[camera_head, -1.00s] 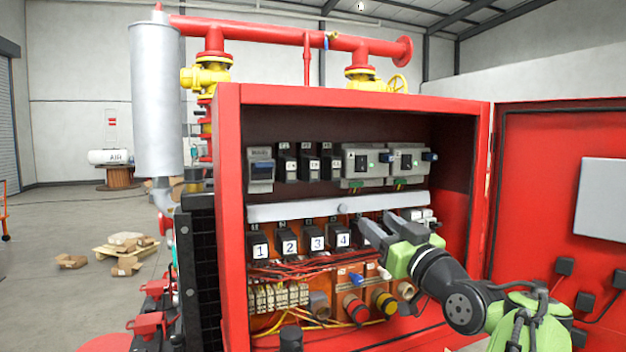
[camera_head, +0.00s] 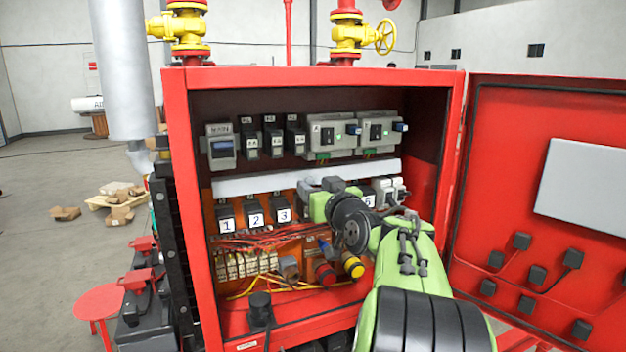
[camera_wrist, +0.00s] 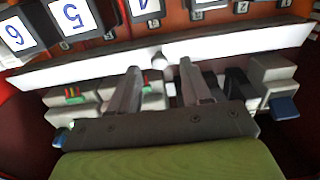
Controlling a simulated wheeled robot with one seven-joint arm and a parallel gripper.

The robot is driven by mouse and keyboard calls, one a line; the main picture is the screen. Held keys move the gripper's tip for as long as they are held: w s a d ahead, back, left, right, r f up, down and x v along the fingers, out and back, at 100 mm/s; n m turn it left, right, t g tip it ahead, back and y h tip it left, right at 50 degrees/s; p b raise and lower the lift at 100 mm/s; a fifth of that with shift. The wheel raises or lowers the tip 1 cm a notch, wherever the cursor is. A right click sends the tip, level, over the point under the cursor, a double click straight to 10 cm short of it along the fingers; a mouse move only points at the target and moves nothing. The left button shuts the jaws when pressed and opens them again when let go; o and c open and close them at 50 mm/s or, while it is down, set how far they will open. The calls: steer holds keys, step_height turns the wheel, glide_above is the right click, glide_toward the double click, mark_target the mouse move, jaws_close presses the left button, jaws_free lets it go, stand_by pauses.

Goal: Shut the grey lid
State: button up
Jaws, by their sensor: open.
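The grey lid (camera_head: 262,184) is a long pale strip across the open red cabinet, between the upper and lower device rows. It crosses the wrist view (camera_wrist: 235,44) with a small round knob (camera_wrist: 158,62) on it. My gripper (camera_head: 318,186) is in front of the strip's middle and hides part of it in the head view. In the wrist view my gripper (camera_wrist: 159,70) is open, its two fingers on either side of the knob. I cannot tell whether they touch the lid. The lid's exact tilt is unclear.
Numbered black breakers (camera_head: 255,213) sit below the lid, and grey devices with green lights (camera_head: 330,134) above it. The cabinet door (camera_head: 545,190) stands open at the right. Red and yellow plugs (camera_head: 352,265) and loose wires are low inside the cabinet.

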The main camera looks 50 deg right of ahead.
steer(key=shift+x, duration=1.1)
steer(key=shift+s, duration=0.1)
jaws_close()
steer(key=t+b, duration=0.1)
steer(key=b, duration=0.3)
steer(key=f+t+h+b, duration=0.1)
steer(key=b, duration=0.3)
steer(key=shift+w+d+f, duration=0.15)
steer(key=shift+w, duration=0.1)
jaws_free()
